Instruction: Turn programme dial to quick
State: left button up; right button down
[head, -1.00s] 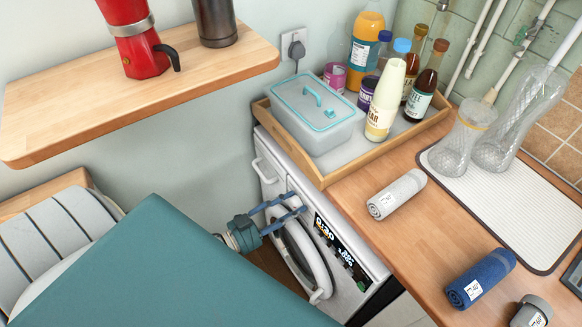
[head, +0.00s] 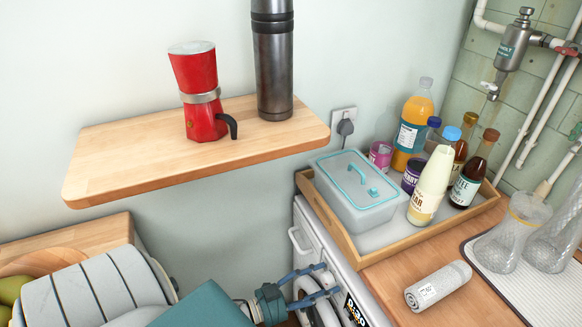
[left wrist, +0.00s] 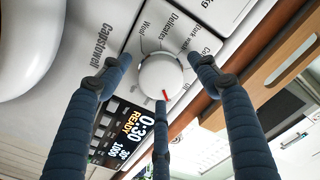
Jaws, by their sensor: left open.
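The programme dial (left wrist: 158,78) is a round white knob in the left wrist view. Its red mark points down and slightly right, toward the lower edge of the view. Contact cannot be told. In the head view my left gripper (head: 316,281) is at the washing machine's front (head: 311,233); the dial is not discernible there. My right gripper is not in view.
The machine's display (left wrist: 125,133) reads 0:30 READY beside the dial. A wooden tray (head: 343,237) with a lidded box and bottles stands above the machine. A shelf (head: 150,150) with a red moka pot and flask is on the wall. A rolled grey towel (head: 438,286) lies on the counter.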

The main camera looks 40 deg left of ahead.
pick_arm(q)
jog(key=n, duration=0.1)
jog(key=n+p, duration=0.2)
jog(key=n, duration=0.1)
jog(key=shift+r, duration=0.25)
jog(key=n+p, duration=0.1)
jog(key=n, duration=0.2)
jog(key=shift+w+n, duration=0.1)
jog(key=shift+n, duration=0.3)
jog(key=f+b+v, duration=0.1)
jog(key=b+v, duration=0.1)
jog(key=v, duration=0.9)
notch_tip(320, 180, down, 13)
jog(key=n+g+y, duration=0.3)
jog(key=y, duration=0.3)
jog(key=s+d+f+g, duration=0.1)
jog(key=s+f+g, duration=0.1)
jog(key=s+f, duration=0.2)
jog(key=s+d+f+g+y, duration=0.1)
jog(key=s+d+f+g, duration=0.1)
jog(key=f, duration=0.8)
jog(key=shift+s+d+m+g, duration=0.3)
jog(key=shift+s+g, duration=0.3)
jog(key=shift+s, duration=0.5)
jog(key=shift+r, duration=0.1)
